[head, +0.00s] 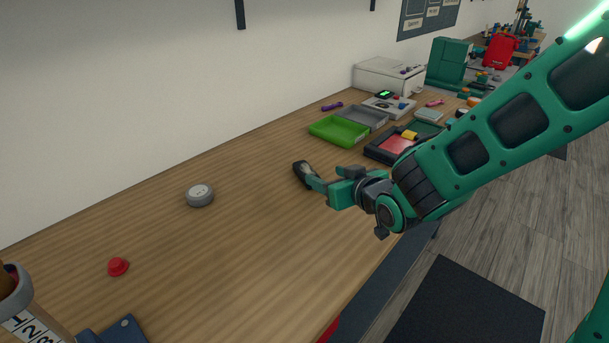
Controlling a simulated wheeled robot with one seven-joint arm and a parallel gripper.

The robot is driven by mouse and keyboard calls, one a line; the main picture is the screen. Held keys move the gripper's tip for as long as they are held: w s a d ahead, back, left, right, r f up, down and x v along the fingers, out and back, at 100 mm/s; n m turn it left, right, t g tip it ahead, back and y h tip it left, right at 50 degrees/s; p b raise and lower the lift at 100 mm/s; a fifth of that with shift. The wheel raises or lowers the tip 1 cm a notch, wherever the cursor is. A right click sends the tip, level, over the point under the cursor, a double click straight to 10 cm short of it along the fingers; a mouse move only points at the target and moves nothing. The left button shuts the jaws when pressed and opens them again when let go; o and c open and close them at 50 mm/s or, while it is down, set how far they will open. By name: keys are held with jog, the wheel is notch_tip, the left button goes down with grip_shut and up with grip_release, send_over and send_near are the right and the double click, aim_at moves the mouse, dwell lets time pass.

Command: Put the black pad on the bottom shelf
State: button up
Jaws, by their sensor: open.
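A small dark, rounded piece (301,171) with a lighter inner patch shows at the tips of my gripper, over the wooden bench top. It may be the black pad; I cannot tell whether it touches the fingers or the bench. My green gripper (318,184) reaches left over the middle of the bench and is open, though the gap between its fingers is hard to see. A dark grey surface (385,282) shows below the bench's front edge and may be the bottom shelf. Most of it is hidden under the bench.
On the bench (240,240) are a grey round tin (200,195), a red knob (118,266), a green tray (339,130) and a dark tray (378,154). A numbered cylinder (32,325) stands front left. A black mat (465,305) lies on the floor.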

aim_at(307, 169)
jog(key=x, duration=0.5)
jog(key=shift+x, duration=2.85)
jog(key=shift+s+f, duration=0.1)
jog(key=shift+f, duration=0.05)
jog(key=c, duration=1.3)
